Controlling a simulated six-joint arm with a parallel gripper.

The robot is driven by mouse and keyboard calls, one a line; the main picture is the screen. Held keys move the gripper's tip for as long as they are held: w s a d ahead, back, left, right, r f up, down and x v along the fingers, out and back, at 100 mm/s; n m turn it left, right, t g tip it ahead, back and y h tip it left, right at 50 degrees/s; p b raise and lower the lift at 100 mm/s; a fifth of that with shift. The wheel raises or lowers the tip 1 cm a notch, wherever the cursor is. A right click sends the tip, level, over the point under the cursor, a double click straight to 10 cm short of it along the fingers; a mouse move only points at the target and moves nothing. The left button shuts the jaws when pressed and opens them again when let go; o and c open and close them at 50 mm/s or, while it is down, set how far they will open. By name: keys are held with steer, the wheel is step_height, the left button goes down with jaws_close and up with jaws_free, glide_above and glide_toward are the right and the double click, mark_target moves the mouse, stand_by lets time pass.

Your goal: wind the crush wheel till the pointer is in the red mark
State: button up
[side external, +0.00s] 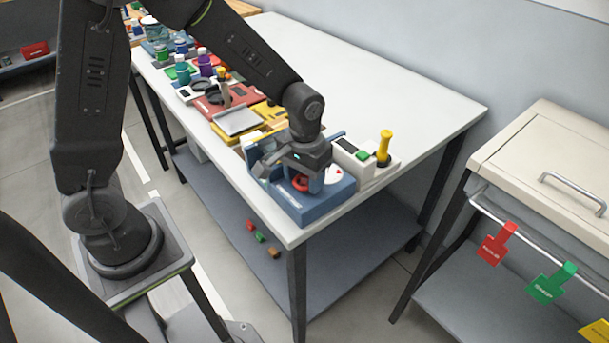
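A blue crush unit (312,211) sits at the near corner of the white table. Its red wheel (300,184) shows partly, low on the front side. A white round dial (333,175) with some red on it is on the unit's right. The pointer is too small to read against the red mark. My gripper (290,177) is down at the unit, right over the wheel, and hides part of it. The fingertips are partly hidden, and I cannot tell whether they touch or grip the wheel.
A white block with a green button (362,155) and a yellow handle (384,147) stand just right of the unit. Yellow, red and green stations with several jars crowd the table's left side. The table's right back (390,95) is clear. A cream cabinet (560,150) stands at right.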

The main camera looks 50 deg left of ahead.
mark_target(305, 180)
steer(key=c, duration=0.4)
steer(key=shift+m, duration=1.7)
steer(key=shift+c, duration=0.2)
steer(key=o, duration=0.6)
steer(key=shift+o, duration=0.2)
steer(key=shift+r, duration=0.1)
step_height(305, 180, up, 14)
